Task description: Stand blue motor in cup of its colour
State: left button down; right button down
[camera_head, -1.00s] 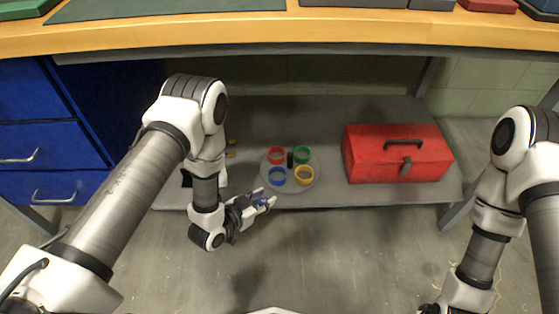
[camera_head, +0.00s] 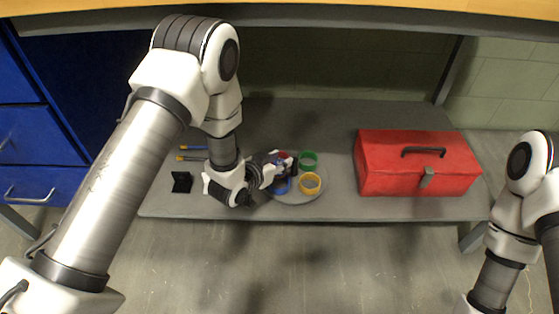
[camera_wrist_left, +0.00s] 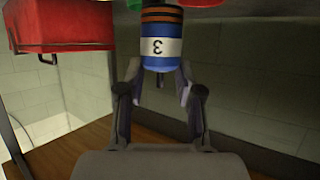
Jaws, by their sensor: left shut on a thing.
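My left gripper (camera_head: 274,171) is shut on the blue motor (camera_wrist_left: 160,50), which also shows small in the head view (camera_head: 287,168). In the left wrist view the motor has a white band marked 3 and copper rings, between the two fingers (camera_wrist_left: 159,75). The blue cup (camera_head: 281,187) stands on the round tray (camera_head: 297,201) right by the gripper and is partly hidden. I cannot tell whether the motor is over the cup or touching it. My right gripper is out of view.
A green cup (camera_head: 308,160), a yellow cup (camera_head: 311,182) and a partly hidden red cup (camera_head: 284,157) share the tray. A red toolbox (camera_head: 415,170) is to the right on the low shelf (camera_head: 210,206). A small black holder (camera_head: 181,182) lies left. The table edge overhangs behind.

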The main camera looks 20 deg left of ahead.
aim_at(276, 176)
pick_arm(q)
notch_tip(276, 176, down, 3)
jog(key=b, duration=0.2)
jog(key=shift+f+b, duration=0.2)
jog(key=shift+b, duration=0.2)
jog(key=shift+f+b, duration=0.55)
jog(key=shift+f, duration=0.6)
jog(key=c, duration=0.7)
grip_release()
jog(key=shift+s, duration=0.15)
jog(key=v, duration=1.1)
jog(key=shift+s+a+r, duration=0.15)
jog(key=shift+s+r, duration=0.1)
jog(key=shift+s, duration=0.05)
